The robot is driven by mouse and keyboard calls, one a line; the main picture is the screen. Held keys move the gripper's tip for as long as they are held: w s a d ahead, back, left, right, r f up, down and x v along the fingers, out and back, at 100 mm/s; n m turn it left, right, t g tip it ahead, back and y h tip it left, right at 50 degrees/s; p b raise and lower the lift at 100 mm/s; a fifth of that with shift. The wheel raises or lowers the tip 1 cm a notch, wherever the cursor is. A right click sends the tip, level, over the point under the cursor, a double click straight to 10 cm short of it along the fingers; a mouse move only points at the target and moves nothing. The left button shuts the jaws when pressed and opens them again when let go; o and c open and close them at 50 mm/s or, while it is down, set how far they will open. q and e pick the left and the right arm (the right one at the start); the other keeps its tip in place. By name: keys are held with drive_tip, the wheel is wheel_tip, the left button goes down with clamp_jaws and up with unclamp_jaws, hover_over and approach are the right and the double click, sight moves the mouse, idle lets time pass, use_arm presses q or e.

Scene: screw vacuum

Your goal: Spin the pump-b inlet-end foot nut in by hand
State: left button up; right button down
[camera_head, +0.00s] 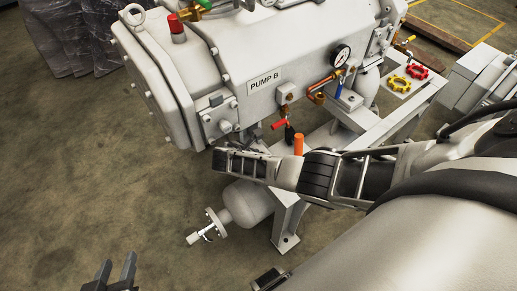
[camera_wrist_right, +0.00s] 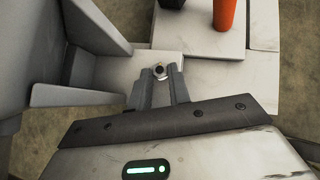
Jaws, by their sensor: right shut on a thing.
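Pump B (camera_head: 265,65) is a large light-grey machine on a frame. In the right wrist view the foot nut (camera_wrist_right: 160,71), a small pale hexagon with a dark stud end in its middle, sits on a light-grey plate (camera_wrist_right: 112,70). The fingertips of my right gripper (camera_wrist_right: 159,82) are shut on the nut from two sides. In the head view my right arm reaches in from the right below the pump and hides the nut and the fingertips. My left gripper (camera_head: 116,264) is open and empty at the bottom left, over the floor, well away from the pump.
An orange cylinder (camera_head: 298,145) stands beside my right wrist; it also shows in the right wrist view (camera_wrist_right: 224,14). A red-handled valve (camera_head: 279,124) is close by. Grey upright plates (camera_wrist_right: 98,25) flank the nut. The floor (camera_head: 80,180) at left is clear.

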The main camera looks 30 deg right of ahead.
use_arm(q)
drive_tip(key=shift+r, duration=0.1)
idle(0.4)
use_arm(e)
drive_tip(key=c, duration=1.3)
unclamp_jaws()
use_arm(q)
drive_tip(key=shift+s, duration=0.1)
drive_tip(key=shift+f, duration=0.2)
drive_tip(key=shift+r+p, duration=0.55)
drive_tip(key=shift+p, duration=0.5)
use_arm(e)
drive_tip(key=s+a+r, duration=0.1)
drive_tip(key=s+a, duration=0.1)
drive_tip(key=a, duration=0.5)
drive_tip(key=s+a+r, duration=0.2)
drive_tip(key=s+a, duration=0.1)
drive_tip(key=a, duration=0.4)
drive_tip(key=shift+a+r, duration=0.3)
drive_tip(key=shift+s, duration=0.15)
